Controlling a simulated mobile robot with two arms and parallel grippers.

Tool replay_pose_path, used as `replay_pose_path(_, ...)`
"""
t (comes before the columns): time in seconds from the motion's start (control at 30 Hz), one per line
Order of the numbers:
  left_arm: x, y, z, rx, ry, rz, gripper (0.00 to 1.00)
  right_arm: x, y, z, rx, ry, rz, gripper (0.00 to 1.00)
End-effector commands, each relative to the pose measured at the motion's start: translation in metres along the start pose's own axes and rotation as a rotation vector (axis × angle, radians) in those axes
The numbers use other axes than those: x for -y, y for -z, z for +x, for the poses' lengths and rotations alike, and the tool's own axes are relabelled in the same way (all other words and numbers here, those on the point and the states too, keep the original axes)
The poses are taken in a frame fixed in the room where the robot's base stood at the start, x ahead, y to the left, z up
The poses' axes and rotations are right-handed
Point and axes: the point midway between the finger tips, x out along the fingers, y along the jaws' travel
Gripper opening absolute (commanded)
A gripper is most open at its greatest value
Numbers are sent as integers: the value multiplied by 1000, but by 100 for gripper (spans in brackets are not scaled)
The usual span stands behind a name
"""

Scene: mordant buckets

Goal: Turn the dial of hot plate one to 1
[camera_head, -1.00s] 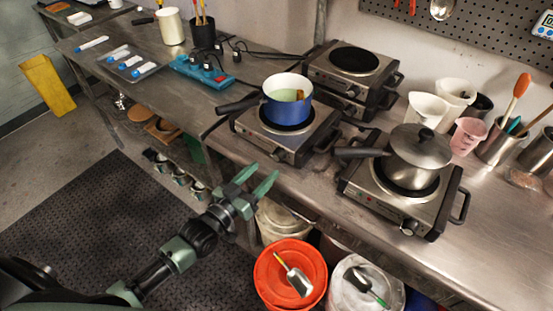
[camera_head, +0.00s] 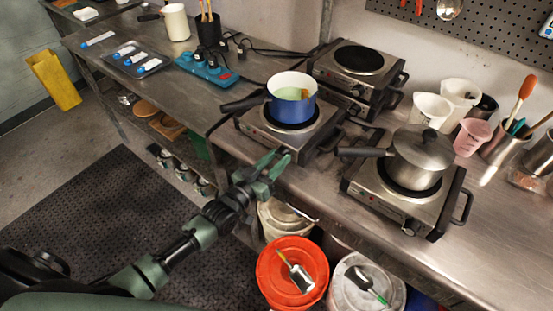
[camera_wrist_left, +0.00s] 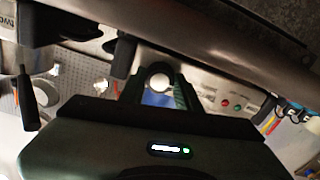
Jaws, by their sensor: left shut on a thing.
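The hot plate (camera_head: 262,130) under the blue pot (camera_head: 290,105) stands at the front edge of the steel table. My left gripper (camera_head: 271,163) is at its front panel. My right gripper is not in view.
A second hot plate (camera_head: 432,207) carries a lidded steel pan (camera_head: 418,160). Stacked hot plates (camera_head: 352,65) stand behind. The blue pot's handle (camera_head: 242,103) sticks out left. An orange bucket (camera_head: 292,295) and a white bucket (camera_head: 352,290) stand below the table edge.

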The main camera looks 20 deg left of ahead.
Motion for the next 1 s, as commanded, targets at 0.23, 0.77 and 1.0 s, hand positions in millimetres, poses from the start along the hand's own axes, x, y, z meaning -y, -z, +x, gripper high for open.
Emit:
replay_pose_path(0.23,0,0,0,1,0,47,0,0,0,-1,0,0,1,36)
replay_pose_path(0.77,0,-1,0,1,0,409,0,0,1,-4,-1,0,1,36)
replay_pose_path(1.0,1,0,0,1,0,546,0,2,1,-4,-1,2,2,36)
